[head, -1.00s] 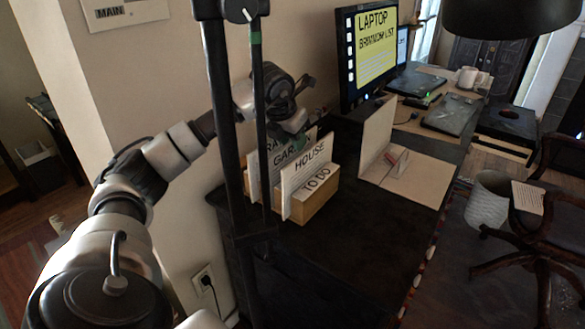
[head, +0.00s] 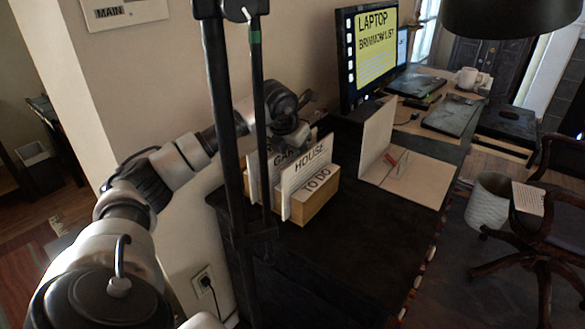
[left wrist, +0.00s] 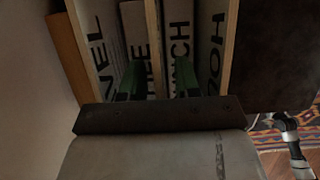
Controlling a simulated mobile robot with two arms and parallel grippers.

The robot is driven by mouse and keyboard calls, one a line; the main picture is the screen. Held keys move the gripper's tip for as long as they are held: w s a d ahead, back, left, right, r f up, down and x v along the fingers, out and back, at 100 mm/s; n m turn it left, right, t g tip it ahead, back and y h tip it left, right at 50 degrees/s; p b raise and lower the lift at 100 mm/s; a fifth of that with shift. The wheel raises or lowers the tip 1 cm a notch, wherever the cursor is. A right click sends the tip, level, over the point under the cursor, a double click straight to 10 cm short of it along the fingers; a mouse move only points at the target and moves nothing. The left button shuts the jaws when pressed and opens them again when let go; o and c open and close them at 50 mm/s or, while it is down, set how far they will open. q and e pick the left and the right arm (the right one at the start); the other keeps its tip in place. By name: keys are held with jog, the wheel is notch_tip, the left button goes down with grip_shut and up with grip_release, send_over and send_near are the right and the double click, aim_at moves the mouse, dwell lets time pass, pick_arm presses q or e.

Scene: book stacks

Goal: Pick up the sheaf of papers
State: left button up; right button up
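Labelled white papers (head: 305,170) stand upright in a wooden desk organizer (head: 318,205), with GARAGE, HOUSE and TO DO lettering showing. In the left wrist view, papers (left wrist: 178,45) stand between wooden dividers (left wrist: 152,45). I cannot tell which of these is the sheaf. My left gripper (left wrist: 158,80) points down into the organizer. Its two green fingers are apart, with a divider and paper edges between them; I see no grip on anything. In the head view its fingertips are hidden behind the papers. My right gripper is not in view.
The organizer stands on a dark desk (head: 350,250), close to the wall. A monitor (head: 366,50) stands behind it. An upright white board on a pale base (head: 415,180) is to its right. The desk's front area is clear. A chair (head: 545,220) stands at right.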

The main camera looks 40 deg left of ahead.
pick_arm(q)
grip_shut()
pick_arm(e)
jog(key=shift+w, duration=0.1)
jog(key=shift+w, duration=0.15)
